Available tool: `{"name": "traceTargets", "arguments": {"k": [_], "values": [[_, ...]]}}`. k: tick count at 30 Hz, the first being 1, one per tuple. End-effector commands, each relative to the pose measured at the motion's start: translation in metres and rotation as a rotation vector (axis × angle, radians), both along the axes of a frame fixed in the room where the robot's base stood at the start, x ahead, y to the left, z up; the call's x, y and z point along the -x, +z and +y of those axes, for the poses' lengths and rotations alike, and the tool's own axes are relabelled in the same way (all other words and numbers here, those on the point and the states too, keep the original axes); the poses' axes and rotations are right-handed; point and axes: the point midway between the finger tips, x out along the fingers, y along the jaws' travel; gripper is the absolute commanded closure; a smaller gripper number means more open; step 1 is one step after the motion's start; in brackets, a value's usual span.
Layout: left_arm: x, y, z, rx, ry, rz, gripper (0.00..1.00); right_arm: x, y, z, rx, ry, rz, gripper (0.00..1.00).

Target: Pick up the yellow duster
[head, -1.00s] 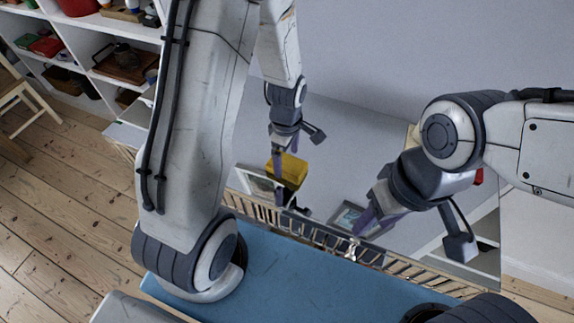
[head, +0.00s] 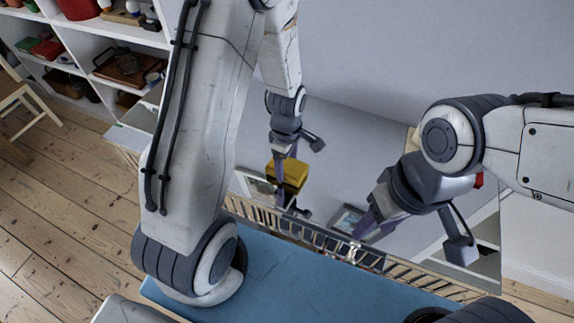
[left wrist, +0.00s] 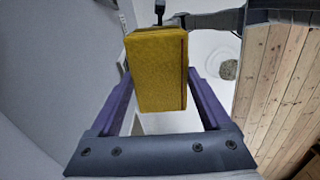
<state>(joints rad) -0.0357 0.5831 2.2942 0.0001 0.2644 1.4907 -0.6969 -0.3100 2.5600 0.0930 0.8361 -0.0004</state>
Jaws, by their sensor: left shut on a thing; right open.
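The yellow duster (head: 289,174) is a block-like piece that shows below my left gripper in the head view. In the left wrist view the duster (left wrist: 157,70) fills the space between the two purple fingers. My left gripper (head: 284,170) is shut on it. A dark line runs down its right side in the wrist view. My right gripper (head: 368,222) is open, to the right of the duster and apart from it. Its fingertips show no thing between them.
A slatted rail (head: 310,235) runs between my blue base and the grippers. Framed pictures (head: 345,220) show near the right gripper. A white shelf unit (head: 95,45) with several items and a wooden chair (head: 25,98) stand at the left. Floorboards (head: 60,200) at the left are clear.

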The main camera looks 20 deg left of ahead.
Motion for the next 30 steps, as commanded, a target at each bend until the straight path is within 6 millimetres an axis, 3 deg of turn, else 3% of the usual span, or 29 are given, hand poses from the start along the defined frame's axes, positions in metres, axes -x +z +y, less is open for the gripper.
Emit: {"name": "traceTargets", "arguments": {"k": [8,15,21,30], "values": [[-0.001,0.04,-0.001,0.0,-0.001,-0.008,0.73,0.0,-0.001,0.0,0.0,0.0,0.0,0.5],[0.03,0.071,-0.051,0.001,-0.009,-0.005,0.73,0.0,-0.004,0.0,0.0,0.0,0.0,0.5],[0.05,0.093,-0.082,0.001,-0.006,-0.004,0.73,0.0,-0.005,0.0,0.0,0.0,0.0,0.5],[0.062,0.105,-0.099,0.0,0.0,0.0,0.73,0.0,-0.005,0.0,0.0,0.0,0.0,0.5]]}}
